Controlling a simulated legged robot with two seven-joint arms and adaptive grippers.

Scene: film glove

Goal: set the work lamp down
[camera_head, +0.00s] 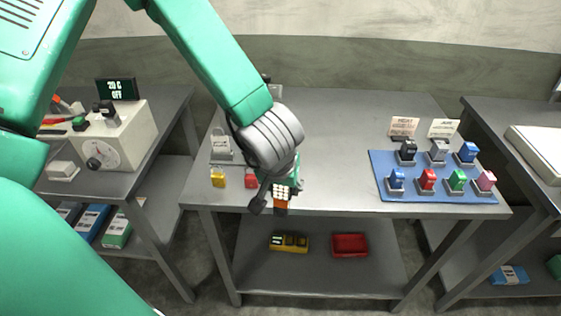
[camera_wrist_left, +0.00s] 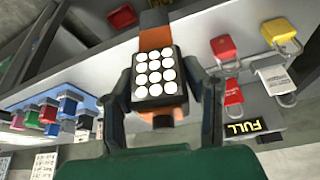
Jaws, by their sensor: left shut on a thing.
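The work lamp (camera_head: 282,195) is a small block with a grid of white round lights in a dark frame and an orange body. It shows larger in the left wrist view (camera_wrist_left: 156,78), between the two fingers. My left gripper (camera_head: 272,201) is shut on it near the front edge of the middle grey table (camera_head: 330,196). I cannot tell whether the lamp touches the tabletop or hangs just above it. The gripper hides part of the lamp in the head view. My right gripper is not in view.
A yellow padlock (camera_head: 218,179) and a red padlock (camera_head: 250,180) are just left of the gripper. A blue mat (camera_head: 408,189) with several coloured blocks lies at right. Bare tabletop lies between. A red tray (camera_head: 350,245) and a yellow device (camera_head: 289,243) sit on the lower shelf.

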